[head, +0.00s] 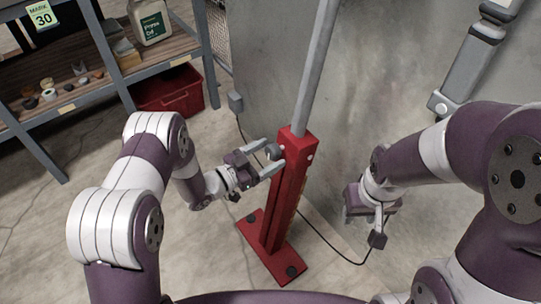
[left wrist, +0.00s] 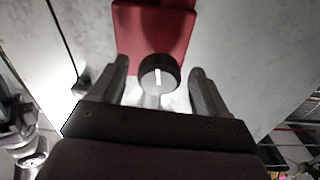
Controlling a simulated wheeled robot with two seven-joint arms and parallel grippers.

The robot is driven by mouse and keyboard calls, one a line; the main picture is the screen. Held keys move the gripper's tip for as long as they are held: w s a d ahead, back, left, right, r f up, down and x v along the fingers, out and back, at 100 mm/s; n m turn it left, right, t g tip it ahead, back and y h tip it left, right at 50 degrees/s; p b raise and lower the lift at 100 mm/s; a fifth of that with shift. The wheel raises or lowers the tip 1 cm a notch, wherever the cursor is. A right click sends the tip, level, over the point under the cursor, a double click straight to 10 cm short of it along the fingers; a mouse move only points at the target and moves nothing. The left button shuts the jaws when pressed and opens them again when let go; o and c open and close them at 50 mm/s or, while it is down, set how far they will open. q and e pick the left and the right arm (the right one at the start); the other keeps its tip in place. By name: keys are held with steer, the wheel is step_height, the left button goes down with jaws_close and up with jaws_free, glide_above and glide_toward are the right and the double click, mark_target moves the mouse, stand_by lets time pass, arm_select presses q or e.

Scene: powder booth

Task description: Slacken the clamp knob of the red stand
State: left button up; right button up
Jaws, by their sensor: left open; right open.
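The red stand (head: 284,200) is a square red post on a flat red base, with a grey pole (head: 316,70) rising tilted from its top. Its clamp knob (head: 273,151) sits near the top of the post on the left side. In the left wrist view the knob (left wrist: 159,73) is round and dark with a white line on its face, in front of the red post (left wrist: 153,25). My left gripper (head: 268,159) is open, with its fingers on either side of the knob and gaps to both. My right gripper (head: 364,216) is open and empty, right of the stand.
A metal shelf (head: 110,80) with small items and a white jug (head: 150,20) stands at upper left. A grey wall panel (head: 370,80) is behind the stand. A black cable (head: 325,240) runs across the floor.

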arm_select(q)
steer(key=shift+w+d, duration=0.4)
steer(key=shift+d, duration=0.15)
steer(key=c, duration=0.9)
steer(key=shift+r+n+p, duration=0.2)
steer(key=shift+n+p, duration=0.1)
steer(key=shift+p, duration=0.05)
steer(key=shift+c, duration=0.2)
steer(key=shift+f+n, duration=0.1)
steer(key=shift+n, duration=0.2)
steer(key=shift+f, duration=0.1)
steer(key=o, duration=0.9)
steer(key=shift+o, duration=0.2)
